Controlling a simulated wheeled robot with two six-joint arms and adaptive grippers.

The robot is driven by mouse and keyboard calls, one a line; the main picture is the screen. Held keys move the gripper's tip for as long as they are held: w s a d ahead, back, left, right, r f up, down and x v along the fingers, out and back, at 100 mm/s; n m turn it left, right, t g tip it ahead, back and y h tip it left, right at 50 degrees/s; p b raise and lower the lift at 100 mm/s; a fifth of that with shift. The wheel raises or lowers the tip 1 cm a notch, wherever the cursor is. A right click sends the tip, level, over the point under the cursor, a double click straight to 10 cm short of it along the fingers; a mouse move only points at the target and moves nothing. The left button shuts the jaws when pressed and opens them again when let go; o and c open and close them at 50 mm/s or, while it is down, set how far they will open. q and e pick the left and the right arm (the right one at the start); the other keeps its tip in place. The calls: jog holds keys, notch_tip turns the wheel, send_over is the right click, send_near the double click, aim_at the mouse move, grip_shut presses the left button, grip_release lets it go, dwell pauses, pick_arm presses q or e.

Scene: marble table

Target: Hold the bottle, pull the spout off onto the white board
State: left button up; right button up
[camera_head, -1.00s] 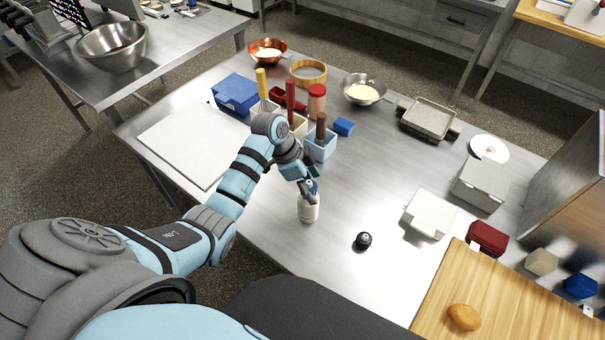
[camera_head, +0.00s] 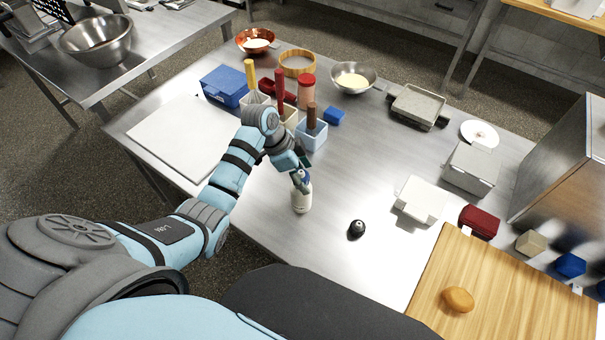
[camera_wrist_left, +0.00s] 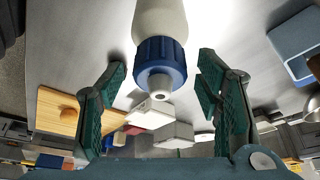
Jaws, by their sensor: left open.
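A white bottle (camera_head: 302,202) stands upright on the steel table. Its top carries a ribbed blue collar with a pale spout tip, which shows large in the left wrist view (camera_wrist_left: 160,62). My left gripper (camera_head: 301,174) is at the bottle's top. Its green fingers are open, one on each side of the blue collar, with visible gaps in the left wrist view (camera_wrist_left: 162,88). The white board (camera_head: 180,138) lies flat on the table's left side, bare. My right gripper is not in view.
A small black cap-like piece (camera_head: 356,229) stands right of the bottle. Utensil holders (camera_head: 311,135), a blue box (camera_head: 224,86) and bowls (camera_head: 353,77) stand behind. A white box (camera_head: 421,199) and wooden board (camera_head: 500,295) are to the right.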

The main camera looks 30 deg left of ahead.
pick_arm(q)
jog(key=v, duration=1.2)
